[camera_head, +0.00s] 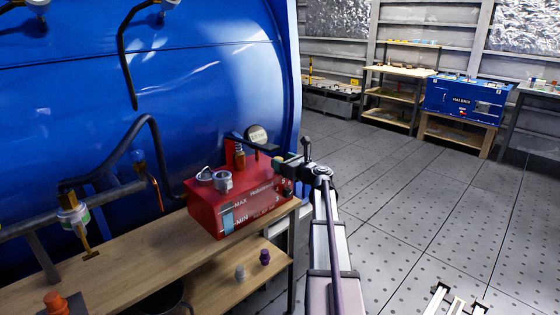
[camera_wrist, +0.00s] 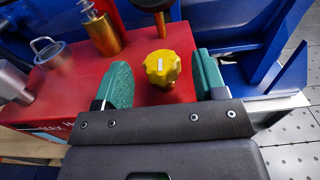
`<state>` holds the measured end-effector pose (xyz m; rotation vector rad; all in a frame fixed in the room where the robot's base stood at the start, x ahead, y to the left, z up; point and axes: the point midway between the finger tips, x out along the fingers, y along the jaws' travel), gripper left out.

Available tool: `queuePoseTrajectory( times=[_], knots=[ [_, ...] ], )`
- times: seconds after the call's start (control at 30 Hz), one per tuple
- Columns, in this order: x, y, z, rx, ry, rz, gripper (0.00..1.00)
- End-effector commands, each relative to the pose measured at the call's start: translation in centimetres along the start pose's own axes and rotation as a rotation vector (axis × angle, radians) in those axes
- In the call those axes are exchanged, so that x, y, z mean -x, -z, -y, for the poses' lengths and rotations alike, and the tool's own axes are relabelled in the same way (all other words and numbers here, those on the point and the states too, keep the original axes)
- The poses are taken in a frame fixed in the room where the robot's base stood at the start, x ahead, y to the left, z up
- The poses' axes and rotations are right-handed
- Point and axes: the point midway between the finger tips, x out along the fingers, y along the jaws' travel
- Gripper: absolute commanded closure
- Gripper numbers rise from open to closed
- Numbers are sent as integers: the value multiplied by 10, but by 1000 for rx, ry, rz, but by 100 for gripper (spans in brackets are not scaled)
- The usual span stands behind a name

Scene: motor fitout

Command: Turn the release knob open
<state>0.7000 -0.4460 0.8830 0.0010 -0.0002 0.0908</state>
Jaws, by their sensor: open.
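The release knob (camera_wrist: 162,68) is a yellow, lobed knob with a white mark on its top. It sits on the top of the red box (camera_wrist: 70,93) in the wrist view. My gripper (camera_wrist: 162,77) is open, with one green finger pad on each side of the knob and visible gaps between pads and knob. The red box (camera_head: 222,213) also shows in the head view, standing on a wooden bench.
A brass fitting (camera_wrist: 103,33), a black-topped post and metal cylinders (camera_wrist: 45,52) stand on the box near the knob. A round gauge (camera_head: 257,134) rises behind the box. The wooden bench (camera_head: 130,262) lies below. Open floor (camera_head: 430,210) is to the right.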

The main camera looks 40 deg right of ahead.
Motion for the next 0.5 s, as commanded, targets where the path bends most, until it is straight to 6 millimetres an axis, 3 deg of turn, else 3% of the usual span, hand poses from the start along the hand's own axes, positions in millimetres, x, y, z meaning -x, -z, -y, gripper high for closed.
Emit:
queuePoseTrajectory(
  times=[0.13,0.37,0.5],
  knots=[
    [-18,0,1,1,0,0,35],
    [-20,0,0,1,0,0,35],
    [-19,0,0,1,0,0,46]
  ],
)
